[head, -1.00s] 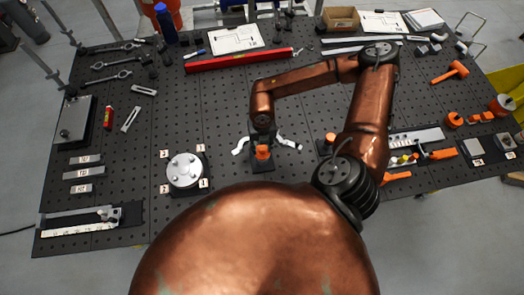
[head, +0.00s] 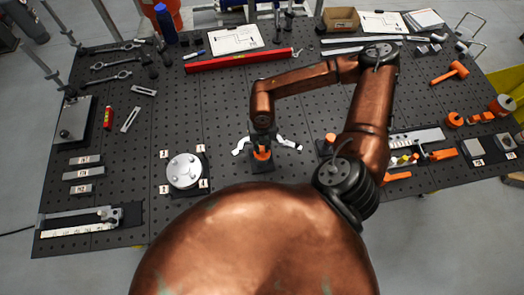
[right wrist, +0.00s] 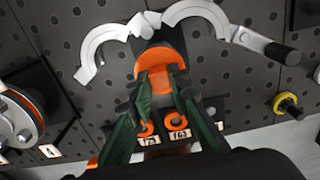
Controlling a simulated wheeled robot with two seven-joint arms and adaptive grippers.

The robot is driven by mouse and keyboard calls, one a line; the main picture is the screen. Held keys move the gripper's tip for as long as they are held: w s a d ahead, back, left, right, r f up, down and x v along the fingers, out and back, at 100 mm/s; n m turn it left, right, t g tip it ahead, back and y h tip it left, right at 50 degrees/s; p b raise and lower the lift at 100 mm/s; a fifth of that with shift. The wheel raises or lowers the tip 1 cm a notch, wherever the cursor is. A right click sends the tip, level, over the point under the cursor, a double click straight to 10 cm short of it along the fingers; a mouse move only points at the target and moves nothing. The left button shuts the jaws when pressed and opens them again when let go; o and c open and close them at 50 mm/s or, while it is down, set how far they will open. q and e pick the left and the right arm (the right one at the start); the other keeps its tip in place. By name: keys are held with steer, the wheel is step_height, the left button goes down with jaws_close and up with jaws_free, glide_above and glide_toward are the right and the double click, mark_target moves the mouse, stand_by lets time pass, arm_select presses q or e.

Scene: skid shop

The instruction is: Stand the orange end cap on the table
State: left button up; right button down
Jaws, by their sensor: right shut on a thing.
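The orange end cap (head: 262,155) is at the front middle of the table, beside a silver curved clamp (head: 289,143). It also shows in the right wrist view (right wrist: 160,58), a round orange piece against a dark part. My right gripper (head: 262,146) reaches down onto it from above. In the right wrist view its green fingers (right wrist: 166,88) are shut with orange showing between them. The cap's underside is hidden, so I cannot tell whether it touches what is below. My left gripper is not in view.
A round flanged disc (head: 184,170) with number tags lies left of the cap. Orange rings (right wrist: 178,122) on labelled plates show in the right wrist view. A red level (head: 238,60) lies at the back.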

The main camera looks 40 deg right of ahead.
mark_target(262, 149)
steer(key=shift+r+p, duration=1.25)
steer(key=shift+r, duration=1.75)
